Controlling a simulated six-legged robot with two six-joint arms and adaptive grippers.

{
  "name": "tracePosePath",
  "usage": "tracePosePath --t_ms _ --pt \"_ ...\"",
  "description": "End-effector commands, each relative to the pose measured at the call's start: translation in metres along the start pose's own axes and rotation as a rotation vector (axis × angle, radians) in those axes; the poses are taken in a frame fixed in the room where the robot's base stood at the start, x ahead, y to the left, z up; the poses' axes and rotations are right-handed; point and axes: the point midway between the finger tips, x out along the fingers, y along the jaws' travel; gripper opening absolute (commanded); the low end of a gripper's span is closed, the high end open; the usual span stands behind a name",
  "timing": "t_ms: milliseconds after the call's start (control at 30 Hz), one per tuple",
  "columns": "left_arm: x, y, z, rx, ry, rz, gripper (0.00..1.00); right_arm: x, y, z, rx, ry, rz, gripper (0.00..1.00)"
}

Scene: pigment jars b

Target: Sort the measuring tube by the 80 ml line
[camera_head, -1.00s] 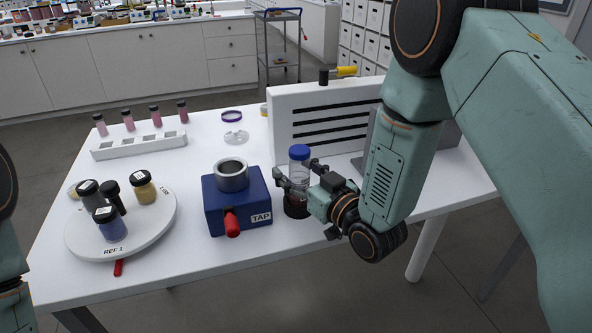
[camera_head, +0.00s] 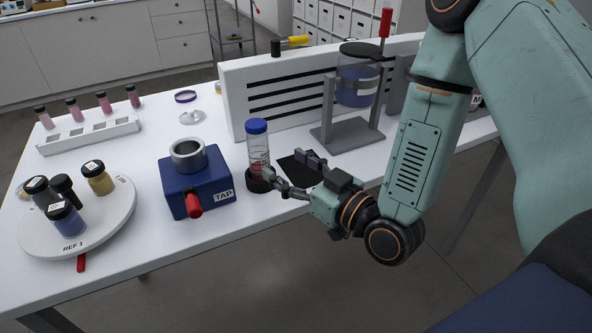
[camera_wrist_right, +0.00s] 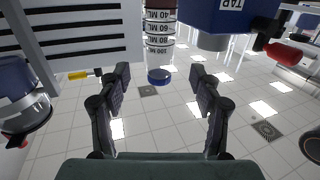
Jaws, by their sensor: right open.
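The measuring tube (camera_head: 258,150) is clear with a blue cap and stands upright in a dark round base (camera_head: 259,181), right of the blue TAP block. In the right wrist view the tube (camera_wrist_right: 160,38) appears upside down, with 40 to 100 ML marks and dark reddish contents at its bottom end, below the 40 mark. The exact level is hard to read. My right gripper (camera_head: 288,171) is open and empty, just right of the tube; one fingertip overlaps the base in the picture. In the wrist view the tube lies beyond the gap between the fingers (camera_wrist_right: 160,82). My left gripper is out of view.
The blue TAP block (camera_head: 199,186) with a red handle stands left of the tube. A white slotted panel (camera_head: 238,92) and a stand with a clear vessel (camera_head: 357,80) are behind. A round REF 1 tray (camera_head: 115,215) with jars and a white rack (camera_head: 90,136) are left.

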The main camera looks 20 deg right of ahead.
Motion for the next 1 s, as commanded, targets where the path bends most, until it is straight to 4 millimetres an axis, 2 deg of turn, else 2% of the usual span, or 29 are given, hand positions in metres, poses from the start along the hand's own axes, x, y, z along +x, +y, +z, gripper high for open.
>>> tracePosePath --t_ms 100,300,1000 --pt "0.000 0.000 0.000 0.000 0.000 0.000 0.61 -0.010 0.001 0.000 0.003 -0.001 0.002 0.64" --pt "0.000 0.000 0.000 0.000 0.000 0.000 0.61 -0.017 0.000 0.000 0.001 0.000 0.000 0.64" --pt "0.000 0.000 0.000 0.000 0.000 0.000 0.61 -0.017 0.000 0.000 0.000 0.000 0.000 0.64"
